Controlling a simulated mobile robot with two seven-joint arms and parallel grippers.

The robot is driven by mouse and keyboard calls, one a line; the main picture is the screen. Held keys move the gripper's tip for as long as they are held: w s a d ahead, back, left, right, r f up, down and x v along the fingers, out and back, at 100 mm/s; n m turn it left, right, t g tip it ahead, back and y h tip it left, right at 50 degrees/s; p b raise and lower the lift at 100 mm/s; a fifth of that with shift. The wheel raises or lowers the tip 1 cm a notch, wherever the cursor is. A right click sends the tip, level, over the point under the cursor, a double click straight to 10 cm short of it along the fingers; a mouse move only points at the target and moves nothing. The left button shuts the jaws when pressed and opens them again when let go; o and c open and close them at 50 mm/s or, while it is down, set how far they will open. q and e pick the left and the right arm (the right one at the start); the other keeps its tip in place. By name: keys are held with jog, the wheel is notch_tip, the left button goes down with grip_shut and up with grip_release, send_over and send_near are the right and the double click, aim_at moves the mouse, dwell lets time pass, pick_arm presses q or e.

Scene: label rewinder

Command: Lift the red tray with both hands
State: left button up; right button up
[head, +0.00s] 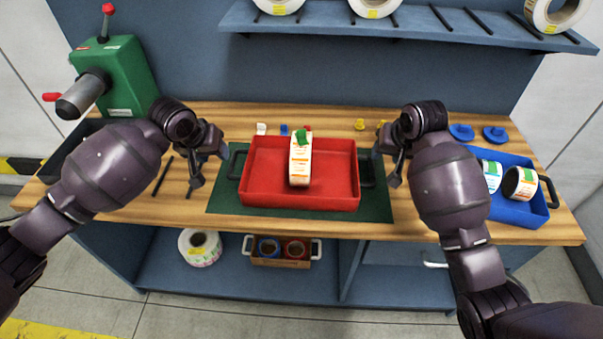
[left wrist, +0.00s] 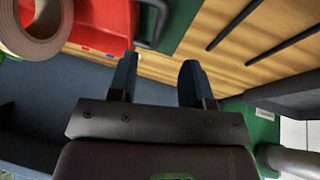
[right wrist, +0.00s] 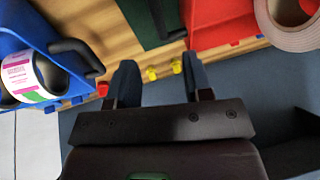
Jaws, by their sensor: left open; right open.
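The red tray (head: 335,180) sits on a dark green mat (head: 225,203) in the middle of the workbench. It has dark handles at its left (head: 238,163) and right (head: 366,168) ends. A label roll (head: 300,165) with a green tag stands upright in it. My left gripper (head: 208,167) is open and empty, left of the left handle and apart from it. My right gripper (head: 388,166) is open and empty, just right of the right handle. The tray shows partly in the left wrist view (left wrist: 107,22) and the right wrist view (right wrist: 218,20).
A blue tray (head: 520,212) with label rolls stands at the right. A green machine (head: 120,75) stands at the back left. A blue shelf (head: 400,22) with rolls and pegs hangs above. Small coloured pieces (head: 360,125) lie along the bench's back. Black rods (head: 162,177) lie left of the mat.

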aim_at(230, 167)
pick_arm(q)
jog(key=shift+f, duration=0.1)
pick_arm(e)
jog(key=shift+f, duration=0.15)
pick_arm(q)
jog(key=x, duration=1)
jog(key=shift+w+d+f, duration=0.1)
jog(key=shift+w+f, duration=0.05)
jog(key=shift+f, duration=0.15)
pick_arm(e)
jog(key=x, duration=1)
jog(key=shift+w+f, duration=0.1)
jog(key=shift+f, duration=0.2)
pick_arm(q)
grip_shut()
pick_arm(e)
grip_shut()
pick_arm(q)
jog(key=shift+r, duration=0.1)
